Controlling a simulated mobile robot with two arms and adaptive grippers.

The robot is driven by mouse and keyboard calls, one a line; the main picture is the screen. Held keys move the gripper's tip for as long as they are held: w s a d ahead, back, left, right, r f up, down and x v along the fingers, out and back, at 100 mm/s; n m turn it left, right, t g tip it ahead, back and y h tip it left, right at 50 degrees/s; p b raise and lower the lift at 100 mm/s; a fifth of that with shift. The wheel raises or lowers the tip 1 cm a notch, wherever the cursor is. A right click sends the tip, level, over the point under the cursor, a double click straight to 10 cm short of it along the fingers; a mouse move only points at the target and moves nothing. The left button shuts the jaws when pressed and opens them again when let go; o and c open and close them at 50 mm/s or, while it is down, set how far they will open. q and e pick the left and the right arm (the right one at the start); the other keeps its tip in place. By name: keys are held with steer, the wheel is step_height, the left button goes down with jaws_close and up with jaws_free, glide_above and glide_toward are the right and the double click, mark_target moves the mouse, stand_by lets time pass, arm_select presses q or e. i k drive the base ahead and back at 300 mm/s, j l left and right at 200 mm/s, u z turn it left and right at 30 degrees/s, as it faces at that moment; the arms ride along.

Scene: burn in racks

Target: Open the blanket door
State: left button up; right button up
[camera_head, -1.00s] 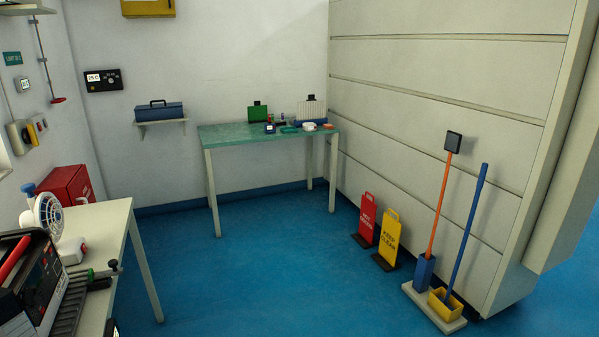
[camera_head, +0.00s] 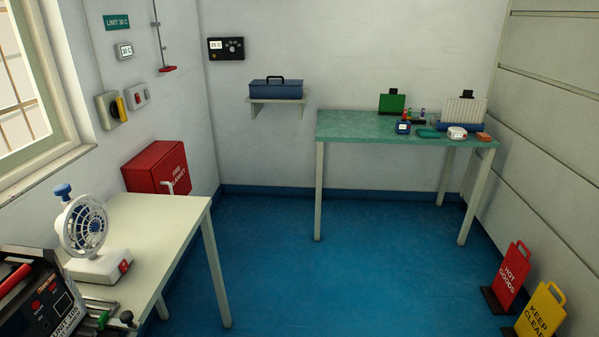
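The fire blanket box (camera_head: 158,170) is a red cabinet with "FIRE BLANKET" lettering on its front. It is low on the left wall, behind the white table. Its door looks shut. A pale handle (camera_head: 170,186) shows at the lower part of the door. Neither of my grippers is in the head view.
A white table (camera_head: 150,215) stands at the left, with a white fan (camera_head: 85,228) and a black unit (camera_head: 40,300) on it. A green-topped table (camera_head: 350,125) is at the back. Red (camera_head: 512,270) and yellow (camera_head: 543,312) signs stand at the right. The blue floor (camera_head: 290,270) between is clear.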

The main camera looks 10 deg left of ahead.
mark_target(171, 175)
steer(key=i+j+u, duration=0.1)
steer(key=i+u, duration=0.4)
steer(key=u, duration=0.2)
steer(key=i+u, duration=0.35)
steer(key=i+l+u, duration=0.1)
steer(key=u, duration=0.35)
steer(key=i+l+u, duration=0.1)
steer(key=u, duration=0.3)
